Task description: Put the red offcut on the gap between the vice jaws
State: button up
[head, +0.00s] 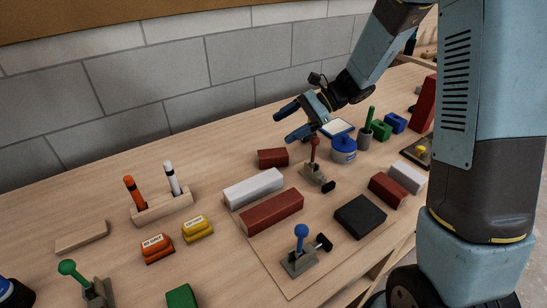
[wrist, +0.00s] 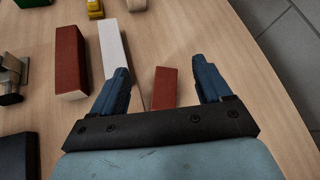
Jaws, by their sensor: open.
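The red offcut, a short dark red block (head: 272,157), lies on the bench just behind a long white batten. In the wrist view this short red block (wrist: 164,88) shows between the two fingers. My gripper (head: 284,127) is open and empty, with its blue fingers a little above and behind the block. In the wrist view my gripper (wrist: 160,68) has its fingers wide apart, one on each side of the block. Another short red block (head: 388,190) lies at the right beside a white block. I cannot make out for certain which thing is the vice.
The long white batten (head: 253,188) and a long red batten (head: 271,211) lie side by side. A red-knobbed clamp (head: 315,172), blue-knobbed clamp (head: 300,255), black block (head: 360,216) and blue pot (head: 343,149) stand nearby.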

jog(key=s+d+r+n+t+h, duration=0.55)
jog(key=s+d+r, duration=0.25)
jog(key=s+d, duration=0.35)
jog(key=s+d+r+n+t+h, duration=0.4)
jog(key=s+d+r+n+h, duration=0.2)
jog(key=s+d+r, duration=0.55)
jog(key=n+g, duration=0.6)
jog(key=n, duration=1.5)
send_over(273, 152)
notch_tip(273, 152, down, 18)
jog(key=shift+m, duration=0.35)
jog(key=f, duration=0.7)
jog(key=shift+s+a+f, duration=0.15)
jog(key=shift+s+f, duration=0.1)
jog(key=shift+w+f, duration=0.15)
jog(key=shift+f, duration=2.45)
